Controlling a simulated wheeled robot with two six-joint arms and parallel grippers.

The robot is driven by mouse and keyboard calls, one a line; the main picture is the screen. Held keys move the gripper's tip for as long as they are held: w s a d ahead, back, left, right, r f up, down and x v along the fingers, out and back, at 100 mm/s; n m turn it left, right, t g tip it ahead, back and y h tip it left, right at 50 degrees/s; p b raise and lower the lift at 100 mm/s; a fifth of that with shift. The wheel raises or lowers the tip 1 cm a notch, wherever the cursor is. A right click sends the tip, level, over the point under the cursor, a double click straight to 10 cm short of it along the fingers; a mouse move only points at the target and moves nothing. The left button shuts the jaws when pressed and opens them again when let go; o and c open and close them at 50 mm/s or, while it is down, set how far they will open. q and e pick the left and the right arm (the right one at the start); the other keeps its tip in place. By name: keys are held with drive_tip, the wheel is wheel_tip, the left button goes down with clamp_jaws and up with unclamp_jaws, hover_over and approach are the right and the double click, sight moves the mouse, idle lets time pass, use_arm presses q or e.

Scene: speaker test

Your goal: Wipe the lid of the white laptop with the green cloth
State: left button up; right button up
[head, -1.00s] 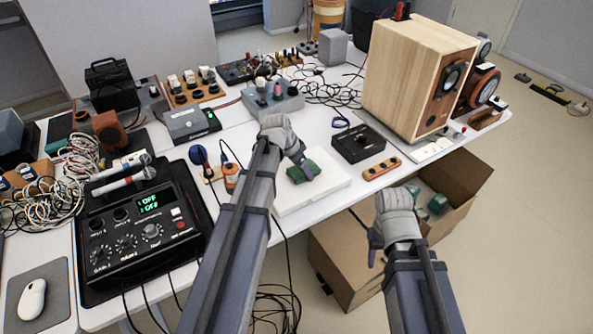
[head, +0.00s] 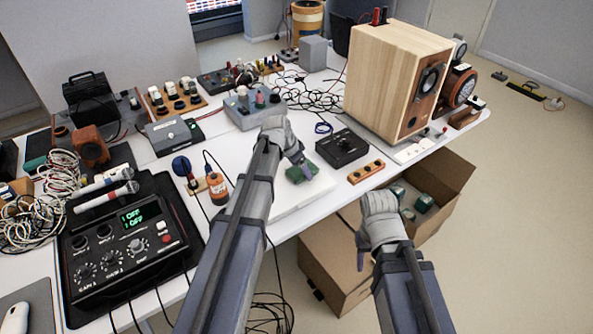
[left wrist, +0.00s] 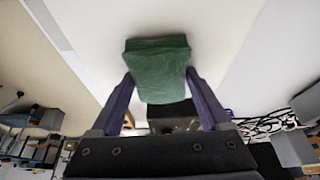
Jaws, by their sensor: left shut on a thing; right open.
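The white laptop (head: 287,205) lies closed on the white table near its front edge, partly hidden behind my left arm. My left gripper (head: 304,172) is over its lid, shut on the green cloth (head: 301,174). In the left wrist view, the folded green cloth (left wrist: 158,68) sits between the two fingers of my left gripper (left wrist: 160,84), against a pale surface. Whether the cloth presses on the lid is hard to tell. My right gripper (head: 361,262) is open and empty, in front of the table near the cardboard box.
A wooden speaker (head: 388,80) stands at the right of the table. A black box (head: 342,148) and an orange block (head: 366,172) lie just right of the laptop. A black control unit (head: 125,245) is at left. A cardboard box (head: 335,262) stands on the floor below.

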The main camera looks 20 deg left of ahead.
sight(290, 174)
use_arm(q)
drive_tip(key=shift+s+f, duration=0.1)
drive_tip(key=shift+f, duration=0.05)
drive_tip(key=shift+s, duration=0.1)
drive_tip(key=shift+s+a, duration=0.55)
drive_tip(key=shift+s, duration=0.15)
drive_tip(key=shift+s+a, duration=0.8)
drive_tip(key=shift+s+a+r, duration=0.2)
drive_tip(key=shift+s+a, duration=1)
drive_tip(key=shift+s, duration=0.3)
drive_tip(key=shift+r, duration=0.15)
